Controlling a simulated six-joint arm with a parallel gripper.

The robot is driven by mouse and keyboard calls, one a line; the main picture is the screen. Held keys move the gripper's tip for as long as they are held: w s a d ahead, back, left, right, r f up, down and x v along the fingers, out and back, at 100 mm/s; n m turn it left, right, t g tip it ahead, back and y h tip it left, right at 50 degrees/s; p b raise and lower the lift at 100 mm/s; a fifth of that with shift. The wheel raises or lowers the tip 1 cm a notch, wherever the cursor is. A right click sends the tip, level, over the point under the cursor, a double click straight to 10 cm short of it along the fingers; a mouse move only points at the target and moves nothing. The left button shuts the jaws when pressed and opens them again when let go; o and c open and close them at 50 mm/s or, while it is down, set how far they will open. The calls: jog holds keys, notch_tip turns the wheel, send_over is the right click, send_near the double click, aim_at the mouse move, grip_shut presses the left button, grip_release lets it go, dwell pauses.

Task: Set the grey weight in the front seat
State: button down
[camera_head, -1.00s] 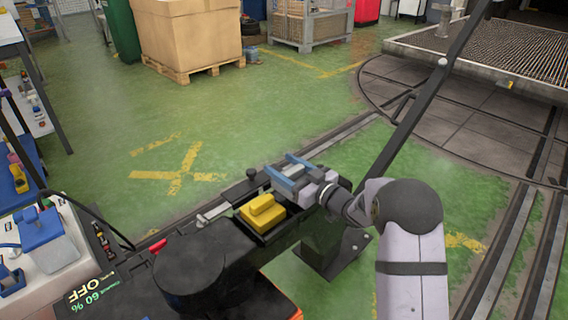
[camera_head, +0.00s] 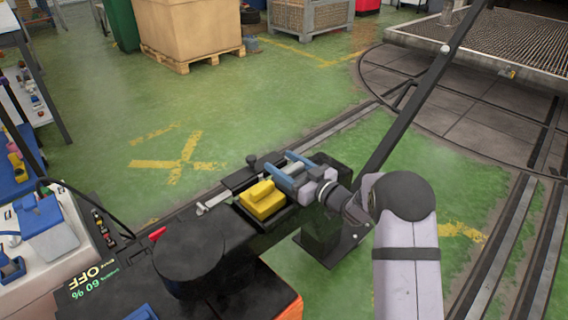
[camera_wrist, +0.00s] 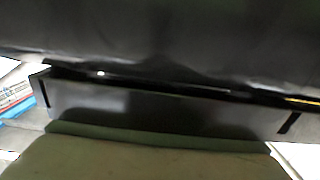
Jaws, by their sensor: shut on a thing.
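My gripper (camera_head: 280,163), with two blue fingers, is at the far right end of a black tray (camera_head: 284,222). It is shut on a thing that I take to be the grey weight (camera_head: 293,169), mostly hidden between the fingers. A yellow weight (camera_head: 263,200) with a raised grip sits in the tray, just in front of the gripper. The seat under the gripper is hidden, so I cannot tell whether the held weight touches it. In the wrist view a blurred olive-grey surface (camera_wrist: 145,158) fills the bottom, below a dark wall.
A dark pole (camera_head: 420,95) slants up behind my gripper. A bench with blue items (camera_head: 45,228) stands at the left. A boxed pallet (camera_head: 195,30) stands at the back. Green floor beyond the tray is clear, and rails run along the right.

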jog(key=c, duration=0.6)
grip_release()
jog(key=shift+c, duration=0.2)
jog(key=shift+r, duration=0.1)
jog(key=shift+r, duration=0.1)
jog(key=p+v, duration=0.2)
jog(key=v, duration=1)
